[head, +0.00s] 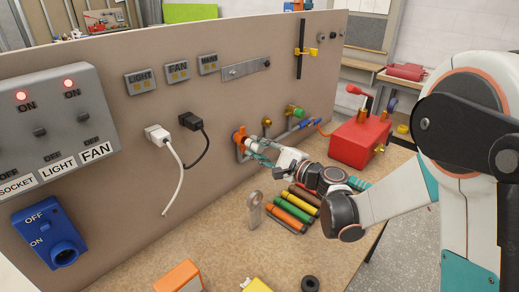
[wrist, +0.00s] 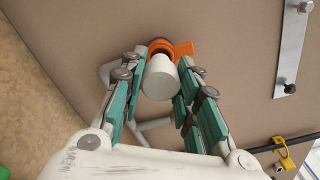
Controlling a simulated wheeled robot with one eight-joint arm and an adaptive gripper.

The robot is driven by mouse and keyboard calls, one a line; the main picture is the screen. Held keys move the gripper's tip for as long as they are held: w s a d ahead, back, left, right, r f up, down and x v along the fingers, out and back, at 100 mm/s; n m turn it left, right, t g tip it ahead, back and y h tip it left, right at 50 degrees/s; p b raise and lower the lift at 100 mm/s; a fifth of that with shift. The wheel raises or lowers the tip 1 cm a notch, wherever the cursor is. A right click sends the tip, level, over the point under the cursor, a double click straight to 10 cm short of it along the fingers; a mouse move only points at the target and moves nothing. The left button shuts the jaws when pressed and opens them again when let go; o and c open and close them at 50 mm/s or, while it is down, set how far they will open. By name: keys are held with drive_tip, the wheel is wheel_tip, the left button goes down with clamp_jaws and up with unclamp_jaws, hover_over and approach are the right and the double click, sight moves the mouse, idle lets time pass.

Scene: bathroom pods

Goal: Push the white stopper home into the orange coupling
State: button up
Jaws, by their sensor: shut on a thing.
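My gripper (head: 257,150) reaches to the upright brown board in the head view. In the wrist view my gripper (wrist: 160,82) is shut on the white stopper (wrist: 161,80), with a teal-lined finger on each side. The stopper's round near end faces the wrist camera. The orange coupling (wrist: 184,49) shows just beyond the stopper, with a dark blue part at its back. In the head view the coupling (head: 239,138) stands on the board at the gripper's tip. The stopper's far end is hidden, so I cannot tell how deep it sits.
Green and blue-ended pipe fittings (head: 296,112) stand right of the coupling. White (head: 157,136) and black (head: 190,121) plugs are on the board at left. Several coloured cylinders (head: 291,212) and a grey tag (head: 255,211) are below my arm. A red box (head: 359,142) stands behind it.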

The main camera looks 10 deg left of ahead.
sight(252, 144)
drive_tip(key=shift+x, duration=1.75)
drive_tip(key=o, duration=1.1)
drive_tip(key=shift+c, duration=0.2)
drive_tip(key=shift+d, duration=0.1)
drive_tip(key=v, duration=1.2)
drive_tip(key=shift+s, duration=0.1)
